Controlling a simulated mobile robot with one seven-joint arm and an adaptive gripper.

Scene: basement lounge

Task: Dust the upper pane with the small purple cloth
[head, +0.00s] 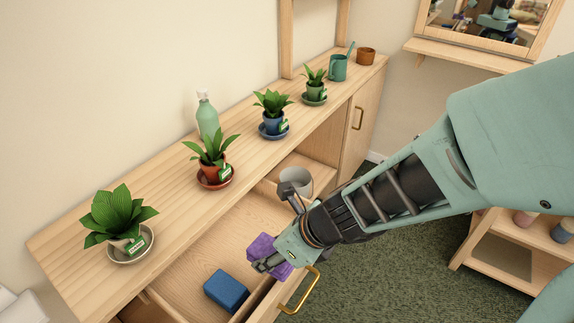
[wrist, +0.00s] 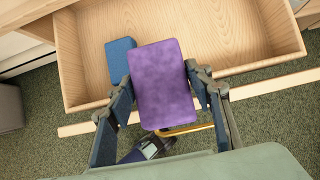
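The small purple cloth (head: 262,250) is a thick, rounded pad. It also shows in the wrist view (wrist: 162,85), between the two fingers of my gripper (wrist: 162,90), which bear on its left and right sides. In the head view my gripper (head: 272,262) holds it over the open drawer near the drawer's front edge. A wood-framed mirror or glass pane (head: 485,20) hangs on the wall at the upper right, partly cut off by the frame. I cannot tell whether it is the upper pane.
The open drawer (head: 245,222) holds a blue pad (head: 226,291); its brass handle (head: 299,291) faces outward. Potted plants, a green bottle (head: 207,117) and mugs line the cabinet top. A wooden shelf (head: 470,54) sits under the mirror. Carpet (head: 385,250) lies clear in front.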

